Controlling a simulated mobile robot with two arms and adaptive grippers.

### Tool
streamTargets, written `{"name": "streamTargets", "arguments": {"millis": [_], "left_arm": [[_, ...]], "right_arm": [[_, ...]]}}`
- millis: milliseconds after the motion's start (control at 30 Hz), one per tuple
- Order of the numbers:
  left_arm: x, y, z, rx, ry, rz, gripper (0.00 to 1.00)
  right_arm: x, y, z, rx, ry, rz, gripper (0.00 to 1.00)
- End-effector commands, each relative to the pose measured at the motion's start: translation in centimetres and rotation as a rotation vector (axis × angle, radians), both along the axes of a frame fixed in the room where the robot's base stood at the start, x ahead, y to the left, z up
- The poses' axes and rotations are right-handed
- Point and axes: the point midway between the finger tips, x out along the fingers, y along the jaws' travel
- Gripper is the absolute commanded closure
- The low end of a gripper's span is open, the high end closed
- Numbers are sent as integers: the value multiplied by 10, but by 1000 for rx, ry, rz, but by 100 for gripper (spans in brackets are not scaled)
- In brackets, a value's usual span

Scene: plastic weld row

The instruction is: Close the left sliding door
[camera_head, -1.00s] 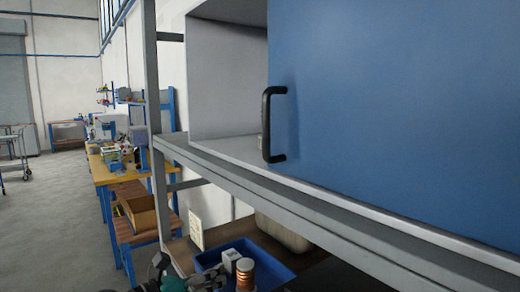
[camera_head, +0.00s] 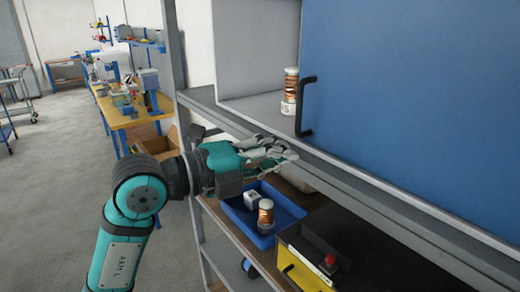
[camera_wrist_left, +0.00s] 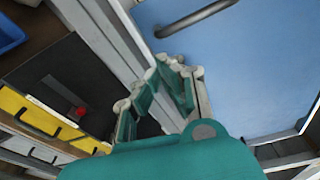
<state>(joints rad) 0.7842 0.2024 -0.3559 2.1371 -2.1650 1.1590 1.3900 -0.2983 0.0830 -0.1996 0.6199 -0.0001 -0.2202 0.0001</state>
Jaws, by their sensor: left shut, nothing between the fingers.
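The blue sliding door (camera_head: 420,100) covers the right part of the cabinet front, and the cabinet's left part is open. Its black vertical handle (camera_head: 304,106) is at the door's left edge. In the left wrist view, the door (camera_wrist_left: 245,75) fills the upper right and the handle (camera_wrist_left: 195,19) is near the top. My left gripper (camera_head: 290,155) is shut and empty, in front of the shelf edge, below and slightly left of the handle, apart from it. It also shows in the left wrist view (camera_wrist_left: 155,82). My right gripper is not in view.
A copper coil part (camera_head: 290,92) stands inside the cabinet opening beside the handle. The grey shelf beam (camera_head: 350,190) runs below the door. Under it are a blue bin (camera_head: 236,212) and a yellow-fronted box (camera_head: 298,272) with a red button. Open floor lies left.

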Motion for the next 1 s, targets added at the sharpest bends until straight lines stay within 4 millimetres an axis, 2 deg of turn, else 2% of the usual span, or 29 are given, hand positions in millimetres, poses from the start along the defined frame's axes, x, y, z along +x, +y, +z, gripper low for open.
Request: {"name": "streamTargets", "arguments": {"millis": [33,200,400,833,1000], "left_arm": [[5,-9,2,0,4,-3,100],[18,-30,0,-1,1,0,100],[24,-41,-3,0,-1,1,100],[27,-39,-3,0,-1,2,100],[42,-28,-3,1,-1,6,100]], "right_arm": [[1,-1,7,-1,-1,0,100],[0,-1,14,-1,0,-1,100],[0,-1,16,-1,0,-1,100],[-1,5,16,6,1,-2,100],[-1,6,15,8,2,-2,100]]}}
